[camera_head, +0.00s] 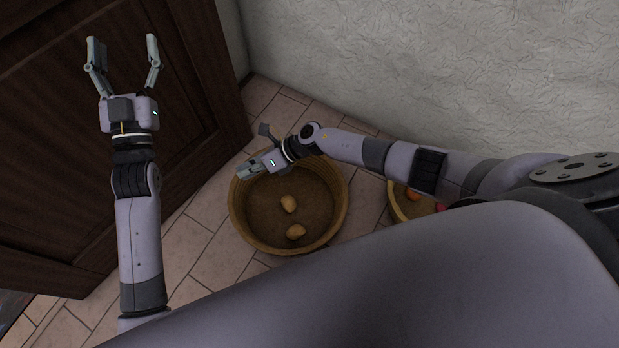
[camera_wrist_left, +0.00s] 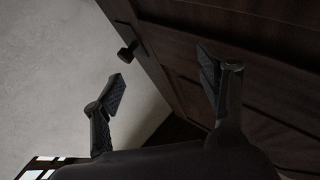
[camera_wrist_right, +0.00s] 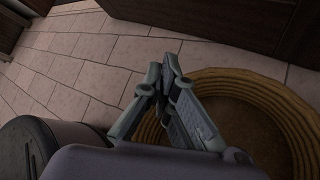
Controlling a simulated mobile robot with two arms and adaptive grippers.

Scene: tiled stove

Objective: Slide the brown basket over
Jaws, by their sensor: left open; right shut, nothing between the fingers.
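The brown basket (camera_head: 337,214) is a round woven basket on the tiled floor in the head view. My right gripper (camera_head: 248,171) is shut and empty at the basket's upper left rim. In the right wrist view its closed fingers (camera_wrist_right: 172,92) overlap the basket's ribbed wall (camera_wrist_right: 225,78); I cannot tell whether they touch it. My left gripper (camera_head: 123,62) is open and empty, up at the left, well apart from the basket. Its spread fingers also show in the left wrist view (camera_wrist_left: 160,88).
A second basket (camera_head: 398,207) with red and orange items stands to the right, partly hidden by my arm. A dark wooden cabinet (camera_head: 70,190) is at the left, and a pale plaster wall (camera_head: 440,65) is behind. Bare floor tiles (camera_head: 215,262) lie between the cabinet and the brown basket.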

